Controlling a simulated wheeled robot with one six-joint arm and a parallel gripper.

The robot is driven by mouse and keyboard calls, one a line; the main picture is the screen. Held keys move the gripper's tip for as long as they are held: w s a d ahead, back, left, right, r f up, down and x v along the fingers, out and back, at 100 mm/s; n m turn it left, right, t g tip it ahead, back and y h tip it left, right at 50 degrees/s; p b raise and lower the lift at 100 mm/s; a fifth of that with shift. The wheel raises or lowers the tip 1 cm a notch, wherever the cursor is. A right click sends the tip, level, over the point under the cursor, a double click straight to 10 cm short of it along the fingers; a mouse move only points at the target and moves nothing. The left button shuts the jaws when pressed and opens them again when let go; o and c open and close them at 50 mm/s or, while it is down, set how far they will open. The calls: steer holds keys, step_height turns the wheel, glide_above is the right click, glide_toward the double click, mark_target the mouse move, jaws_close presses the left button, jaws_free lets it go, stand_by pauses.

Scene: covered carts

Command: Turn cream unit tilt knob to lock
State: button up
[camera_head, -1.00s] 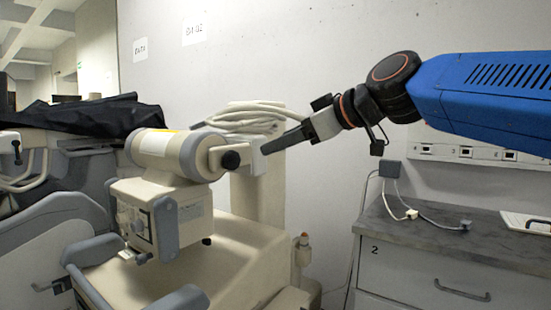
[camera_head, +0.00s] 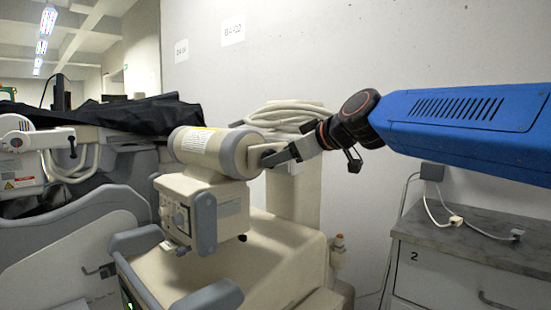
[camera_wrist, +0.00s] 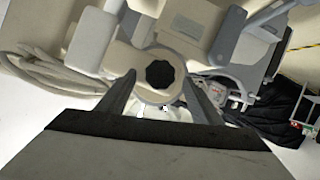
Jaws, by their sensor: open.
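The cream unit (camera_head: 210,150) stands left of centre in the head view, a cream cylinder with grey bands above a boxy head. Its tilt knob is a black, lobed knob (camera_wrist: 160,74) on a round cream hub in the wrist view. In the head view the knob (camera_head: 268,158) shows as a dark spot at the cylinder's right end, partly hidden by my gripper. My gripper (camera_wrist: 160,86) is open, with one finger on each side of the hub and the knob between them. I cannot tell whether the fingers touch anything. The gripper (camera_head: 276,158) reaches in from the right.
Coiled pale hose (camera_head: 290,115) lies behind the unit. A black cover (camera_head: 140,112) drapes over equipment at the left. A grey-topped cabinet (camera_head: 480,243) with cables stands at the right. A wall runs close behind.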

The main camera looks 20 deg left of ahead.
steer(key=x, duration=0.3)
steer(key=shift+s, duration=0.1)
steer(key=c, duration=1.1)
